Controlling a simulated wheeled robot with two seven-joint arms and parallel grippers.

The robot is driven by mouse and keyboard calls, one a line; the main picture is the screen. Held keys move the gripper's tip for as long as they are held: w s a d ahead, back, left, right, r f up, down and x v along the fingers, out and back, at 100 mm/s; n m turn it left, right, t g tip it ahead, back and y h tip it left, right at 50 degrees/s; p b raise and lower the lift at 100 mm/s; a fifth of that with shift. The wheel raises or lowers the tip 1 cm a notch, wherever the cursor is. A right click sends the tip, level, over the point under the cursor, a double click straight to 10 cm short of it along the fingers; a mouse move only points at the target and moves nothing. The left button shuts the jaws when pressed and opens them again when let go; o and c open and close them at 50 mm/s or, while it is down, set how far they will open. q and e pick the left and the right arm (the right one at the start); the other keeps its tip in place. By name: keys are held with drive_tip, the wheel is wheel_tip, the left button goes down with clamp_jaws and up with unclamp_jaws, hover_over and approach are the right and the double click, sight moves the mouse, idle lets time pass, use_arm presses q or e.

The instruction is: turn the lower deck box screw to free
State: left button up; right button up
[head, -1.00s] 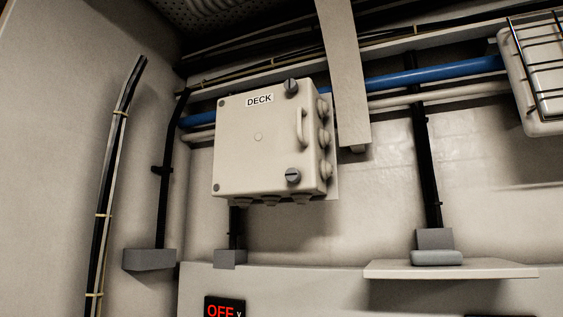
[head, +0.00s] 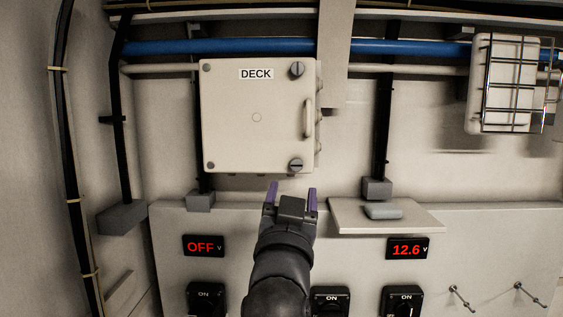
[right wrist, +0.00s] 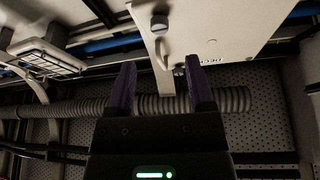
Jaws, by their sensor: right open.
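The DECK box (head: 230,130) is a pale closed box on the wall in the head view. Its lower screw (head: 295,165) is a grey slotted knob at the lower right corner of the lid. Its slot looks roughly level. The screw also shows in the right wrist view (right wrist: 158,24), where the box appears upside down. My right gripper (head: 291,188) points up just below this screw in the picture, open and empty. In the right wrist view its two purple fingers (right wrist: 160,65) stand apart, with nothing between them. My left gripper is out of view.
The upper screw (head: 297,69) and a handle (head: 308,118) are on the lid's right side. A small shelf (head: 415,218) juts out to the right of my gripper. A caged lamp (head: 505,85) hangs at upper right. Switches and displays (head: 407,249) line the panel below.

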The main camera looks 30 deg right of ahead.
sight(296, 166)
drive_tip(key=p+x, duration=0.2)
drive_tip(key=x, duration=0.4)
drive_tip(key=shift+w+d+r, duration=0.15)
drive_tip(key=shift+w+d, duration=0.15)
drive_tip(key=shift+w, duration=0.05)
drive_tip(key=shift+c, duration=0.2)
clamp_jaws()
